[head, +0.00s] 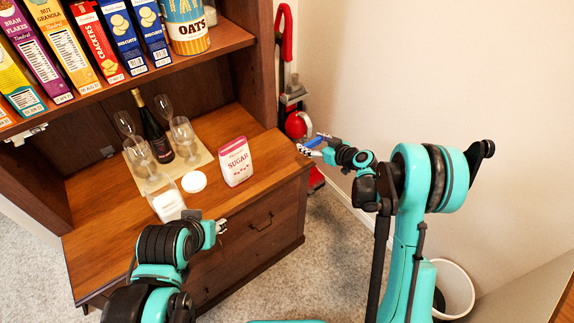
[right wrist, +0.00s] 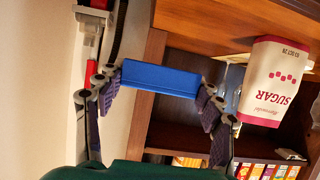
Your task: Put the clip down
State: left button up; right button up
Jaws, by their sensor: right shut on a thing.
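The blue clip (head: 313,141) is held in my right gripper (head: 318,146), just off the right edge of the hutch counter and right of the sugar bag. In the right wrist view the clip (right wrist: 160,78) spans between the two fingers of the right gripper (right wrist: 160,84), which is shut on it. The white and pink sugar bag (head: 235,162) stands upright on the counter. My left gripper (head: 219,227) is in front of the counter's front edge, close to the glass jar; its fingers are too small to tell open from shut.
A glass jar (head: 168,204) with white contents and a round white lid (head: 194,182) are on the counter (head: 105,215). Behind are a dark bottle (head: 155,135) and several glasses on a mat. Cereal boxes line the shelf above. A red upright appliance (head: 297,123) stands beside the hutch.

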jog(key=b, duration=0.4)
send_over(284, 160)
notch_tip(284, 160, down, 6)
jog(key=shift+f, duration=0.25)
notch_tip(284, 160, down, 4)
jog(key=shift+a+f+b, duration=0.1)
jog(key=shift+b, duration=0.75)
jog(key=shift+r, duration=0.2)
jog(key=shift+s, duration=0.1)
jog(key=shift+f, duration=0.15)
jog(key=o, duration=1.1)
